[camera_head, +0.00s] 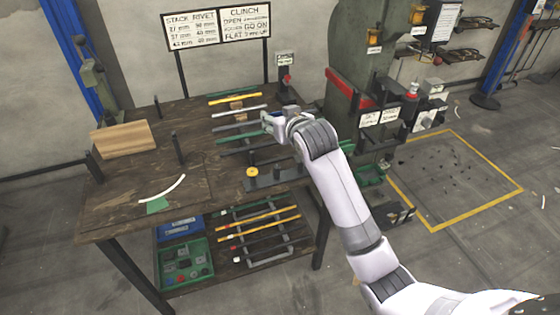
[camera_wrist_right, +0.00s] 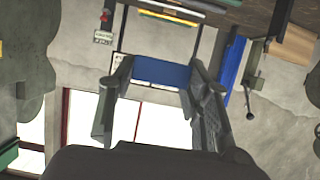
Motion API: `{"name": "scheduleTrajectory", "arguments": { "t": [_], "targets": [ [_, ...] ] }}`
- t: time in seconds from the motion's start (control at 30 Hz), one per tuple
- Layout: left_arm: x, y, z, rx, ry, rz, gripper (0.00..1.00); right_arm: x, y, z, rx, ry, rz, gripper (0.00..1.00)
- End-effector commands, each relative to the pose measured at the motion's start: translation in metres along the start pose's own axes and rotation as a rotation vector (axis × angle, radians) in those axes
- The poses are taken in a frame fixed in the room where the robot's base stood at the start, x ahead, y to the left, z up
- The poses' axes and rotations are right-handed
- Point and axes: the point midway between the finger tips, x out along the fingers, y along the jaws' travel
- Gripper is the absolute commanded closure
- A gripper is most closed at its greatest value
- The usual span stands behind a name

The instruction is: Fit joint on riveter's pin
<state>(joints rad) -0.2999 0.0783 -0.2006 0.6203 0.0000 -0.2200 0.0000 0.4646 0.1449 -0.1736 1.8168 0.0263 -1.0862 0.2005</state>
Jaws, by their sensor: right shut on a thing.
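My right gripper (camera_head: 268,122) is over the right part of the workbench, beside the green press. In the right wrist view its fingers (camera_wrist_right: 160,85) stand apart with a blue piece (camera_wrist_right: 162,72) spanning between them. I take this piece to be the joint, held in the grip. In the head view only a small bit of it shows at the fingertips. The riveter, a large green press (camera_head: 352,75) with a red bar, stands right of the gripper. I cannot make out its pin. My left gripper is not in view.
The wooden workbench (camera_head: 110,205) carries coloured rods, a wood block (camera_head: 122,138), a white curved strip (camera_head: 163,190) and upright dark posts. A dark bar with a yellow knob (camera_head: 252,172) lies near its front. Signs (camera_head: 218,26) stand behind. A lower shelf holds trays (camera_head: 183,265) and rods.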

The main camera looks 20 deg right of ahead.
Motion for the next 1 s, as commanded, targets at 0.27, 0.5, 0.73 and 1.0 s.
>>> {"name": "scheduleTrajectory", "arguments": {
  "t": [0.27,0.5,0.73,1.0],
  "targets": [
    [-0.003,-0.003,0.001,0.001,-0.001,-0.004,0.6,0.028,0.0,0.07,0.0,-0.005,0.0,0.77],
    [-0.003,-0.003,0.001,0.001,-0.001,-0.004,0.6,0.04,0.0,0.098,0.0,0.002,0.0,0.77],
    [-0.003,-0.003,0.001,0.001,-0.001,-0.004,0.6,0.051,0.0,0.127,0.001,-0.003,0.0,0.77],
    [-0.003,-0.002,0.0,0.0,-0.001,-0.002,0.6,0.057,0.0,0.139,0.0,0.002,-0.001,0.77]
  ]
}}
